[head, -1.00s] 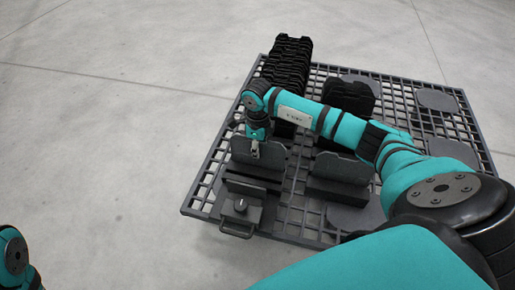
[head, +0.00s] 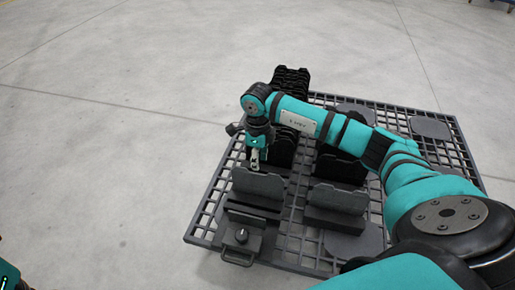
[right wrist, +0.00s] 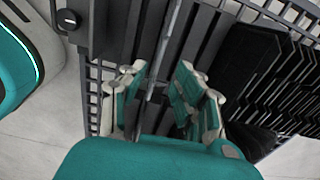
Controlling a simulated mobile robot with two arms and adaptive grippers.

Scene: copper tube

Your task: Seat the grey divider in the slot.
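The grey divider (head: 258,184) stands upright at the back of a dark slotted block (head: 252,209) on the near left of the grid table. Its lower edge is hidden, so how deep it sits cannot be told. My right gripper (head: 255,160) is just above its top edge. In the right wrist view, the gripper's fingers (right wrist: 166,100) are spread either side of the divider's thin edge (right wrist: 165,50), with a clear gap on the right.
A second grey plate (head: 338,198) stands in a block to the right. Black plates stand in a long stack (head: 291,78) and a shorter one (head: 338,165) behind. A knobbed fixture with a handle (head: 240,237) is in front. The grid table (head: 447,157) has bare patches at right.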

